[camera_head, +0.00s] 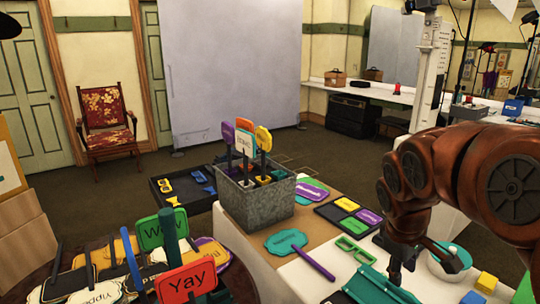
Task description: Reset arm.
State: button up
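My copper-brown arm reaches in from the right edge in the head view and bends down over the right part of the table. My gripper (398,268) is the dark part at its lower end, close above or beside a teal folded item (375,288). It is small, dark and partly covered by my own arm links. I cannot tell whether its fingers are open or shut, or whether they touch anything.
A metal bin (245,205) with sign paddles stands on the table, left of my arm. A yellow block (486,282) is right. Open floor (340,160) lies behind.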

jog(key=s+a+m+g+y+p, duration=0.1)
jog(key=s+a+m+p, duration=0.2)
jog(key=s+a, duration=0.3)
jog(key=s+a+m+g+y+p, duration=0.2)
jog(key=s+a+p, duration=0.2)
jog(key=s, duration=1.3)
jog(key=shift+a+r+m, duration=0.2)
jog(key=shift+a+m, duration=0.2)
jog(key=shift+a, duration=0.6)
jog(key=shift+s+a, duration=0.1)
jog(key=shift+a, duration=0.05)
